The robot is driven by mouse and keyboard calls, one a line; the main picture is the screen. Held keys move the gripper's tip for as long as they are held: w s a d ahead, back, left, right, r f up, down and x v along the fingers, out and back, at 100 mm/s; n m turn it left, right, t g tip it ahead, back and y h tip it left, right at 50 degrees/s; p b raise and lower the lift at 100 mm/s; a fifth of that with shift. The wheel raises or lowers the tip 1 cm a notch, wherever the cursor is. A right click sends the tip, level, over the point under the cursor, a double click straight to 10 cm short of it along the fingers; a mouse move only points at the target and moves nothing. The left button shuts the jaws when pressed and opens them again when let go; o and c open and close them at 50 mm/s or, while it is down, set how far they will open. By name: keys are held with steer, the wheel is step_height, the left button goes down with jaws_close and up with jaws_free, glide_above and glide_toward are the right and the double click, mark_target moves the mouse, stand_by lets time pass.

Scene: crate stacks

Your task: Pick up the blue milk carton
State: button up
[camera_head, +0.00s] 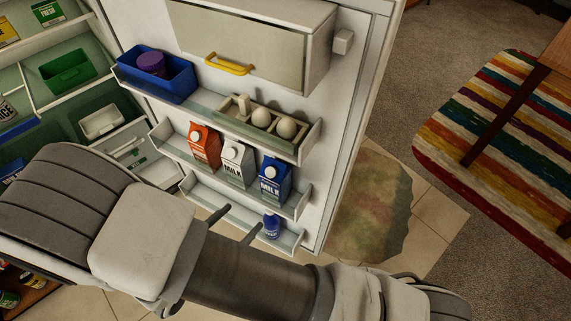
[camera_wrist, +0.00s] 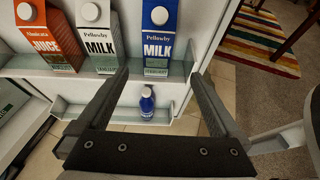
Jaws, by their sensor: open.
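The blue milk carton (camera_head: 274,181) stands upright at the right end of the middle shelf of the open fridge door. In the wrist view the blue carton (camera_wrist: 158,42) shows at the top, with its white cap up. My gripper (camera_head: 234,222) is open and empty, in front of and below the carton and apart from it. In the wrist view my gripper (camera_wrist: 157,76) has its fingertips to either side of the carton's lower part in the picture, with the carton beyond them.
A white milk carton (camera_head: 236,160) and an orange juice carton (camera_head: 203,146) stand left of the blue one. A small blue bottle (camera_head: 271,227) stands on the bottom shelf. An egg tray (camera_head: 266,122) is above. The shelf has a low clear front lip (camera_wrist: 168,84).

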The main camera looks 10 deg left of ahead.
mark_target(270, 188)
steer(key=b+x, duration=0.1)
steer(key=x, duration=0.4)
steer(key=b+x, duration=0.1)
steer(key=x, duration=0.5)
steer(key=shift+a+f, duration=0.15)
steer(key=shift+f, duration=0.1)
steer(key=shift+r+b+x, duration=0.2)
steer(key=shift+b+x, duration=0.8)
steer(key=shift+x, duration=2.15)
steer(key=shift+w+a, duration=0.1)
steer(key=shift+w, duration=0.05)
steer(key=shift+r, duration=0.1)
jaws_close()
